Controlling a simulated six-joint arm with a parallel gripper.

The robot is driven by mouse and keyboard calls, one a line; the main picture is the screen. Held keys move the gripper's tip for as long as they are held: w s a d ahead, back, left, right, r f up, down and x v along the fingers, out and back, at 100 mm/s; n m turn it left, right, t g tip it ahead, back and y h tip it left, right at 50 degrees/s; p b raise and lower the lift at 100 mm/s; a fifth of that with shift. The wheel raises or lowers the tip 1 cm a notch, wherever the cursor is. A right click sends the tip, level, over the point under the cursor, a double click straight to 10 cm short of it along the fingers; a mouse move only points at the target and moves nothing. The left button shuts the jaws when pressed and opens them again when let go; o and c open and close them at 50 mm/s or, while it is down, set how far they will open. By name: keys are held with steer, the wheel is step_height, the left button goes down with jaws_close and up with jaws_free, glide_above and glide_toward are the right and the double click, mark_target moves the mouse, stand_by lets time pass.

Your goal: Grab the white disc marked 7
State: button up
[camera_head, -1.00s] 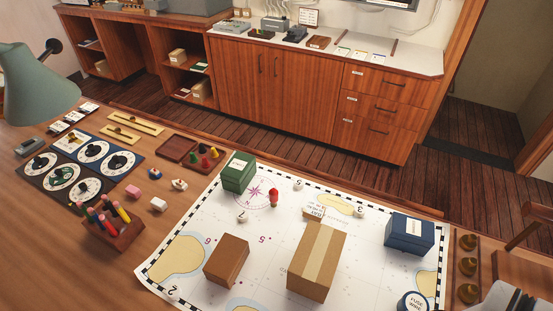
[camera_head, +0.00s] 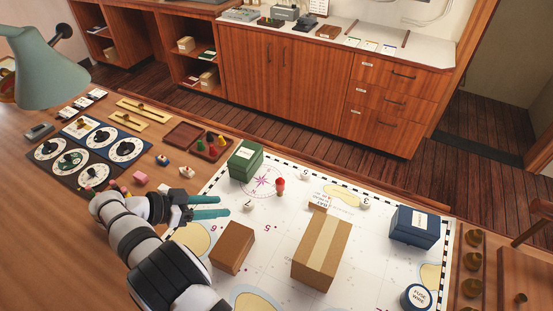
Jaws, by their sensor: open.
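The white disc marked 7 (camera_head: 248,207) is on the chart, left of the red figure (camera_head: 280,186) and above the smaller brown box (camera_head: 232,247). My gripper (camera_head: 224,206), with teal fingers, is open and empty. It reaches in from the left and its fingers point right at the disc. The fingertips end just left of the disc, with a small gap in the picture. I cannot tell how high the fingers are above the chart.
A green box (camera_head: 245,163) stands just above my fingers. A larger taped carton (camera_head: 321,252) and a blue box (camera_head: 414,229) stand to the right. Other white discs marked 5 (camera_head: 304,175) and 3 (camera_head: 365,204) are on the chart (camera_head: 273,235). The chart around the red figure is partly clear.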

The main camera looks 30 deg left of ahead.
steer(key=shift+t+y, duration=0.6)
steer(key=shift+t, duration=0.3)
steer(key=s+a+f, duration=0.1)
steer(key=s+a, duration=0.1)
steer(key=s+a+f, duration=0.1)
steer(key=a+f, duration=0.1)
steer(key=shift+s+f, duration=0.15)
steer(key=shift+s, duration=0.25)
glide_toward(244, 205)
steer(key=x, duration=0.3)
steer(key=shift+d, duration=0.1)
steer(key=x, duration=0.6)
steer(key=shift+s, duration=0.1)
jaws_close()
